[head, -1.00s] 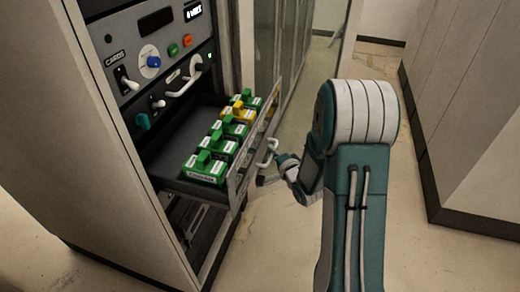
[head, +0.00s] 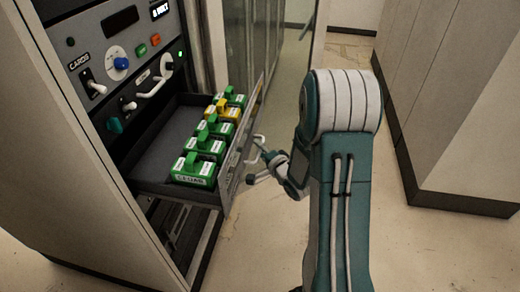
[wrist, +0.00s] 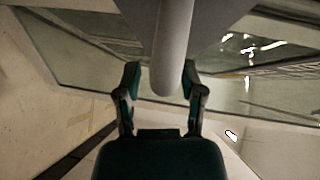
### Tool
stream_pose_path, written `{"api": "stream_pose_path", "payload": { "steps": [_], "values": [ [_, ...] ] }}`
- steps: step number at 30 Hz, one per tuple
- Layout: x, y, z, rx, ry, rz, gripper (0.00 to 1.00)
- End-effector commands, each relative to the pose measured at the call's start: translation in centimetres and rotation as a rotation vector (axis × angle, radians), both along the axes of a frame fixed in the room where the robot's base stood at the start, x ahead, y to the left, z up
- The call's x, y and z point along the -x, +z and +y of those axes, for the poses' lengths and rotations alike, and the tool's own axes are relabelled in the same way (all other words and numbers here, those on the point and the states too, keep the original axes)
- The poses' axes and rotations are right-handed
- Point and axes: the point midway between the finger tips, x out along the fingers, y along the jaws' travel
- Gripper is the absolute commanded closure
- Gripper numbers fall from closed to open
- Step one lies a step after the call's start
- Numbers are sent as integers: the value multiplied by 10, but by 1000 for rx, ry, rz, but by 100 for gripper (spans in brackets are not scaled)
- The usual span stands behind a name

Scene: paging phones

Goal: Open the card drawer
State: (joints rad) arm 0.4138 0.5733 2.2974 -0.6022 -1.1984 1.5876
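The card drawer (head: 170,186) stands pulled out from the equipment cabinet, with a dark empty floor showing behind its cards. Green cards (head: 194,168) and a yellow card (head: 222,111) stand in a row near its front. A pale bar handle (head: 255,157) is on the drawer's front face. My gripper (head: 257,162) is at this handle. In the wrist view, the dark fingers of my gripper (wrist: 160,90) are apart, on either side of the grey handle bar (wrist: 172,50). A gap shows at the left finger; contact at the right finger is unclear.
The cabinet's panel above the drawer has switches, a blue knob (head: 121,64) and another white handle (head: 155,82). A glass-fronted cabinet (head: 235,45) stands behind. A beige cabinet (head: 465,110) stands at right. Floor is clear between them.

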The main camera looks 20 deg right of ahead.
Motion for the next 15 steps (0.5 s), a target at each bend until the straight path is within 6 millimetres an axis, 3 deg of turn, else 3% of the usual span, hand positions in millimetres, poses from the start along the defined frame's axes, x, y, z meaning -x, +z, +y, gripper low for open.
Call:
{"api": "stream_pose_path", "payload": {
  "steps": [7,15],
  "values": [
    [7,2,-2,0,-3,-2,49],
    [51,8,-9,0,-4,-2,49]
  ]
}}
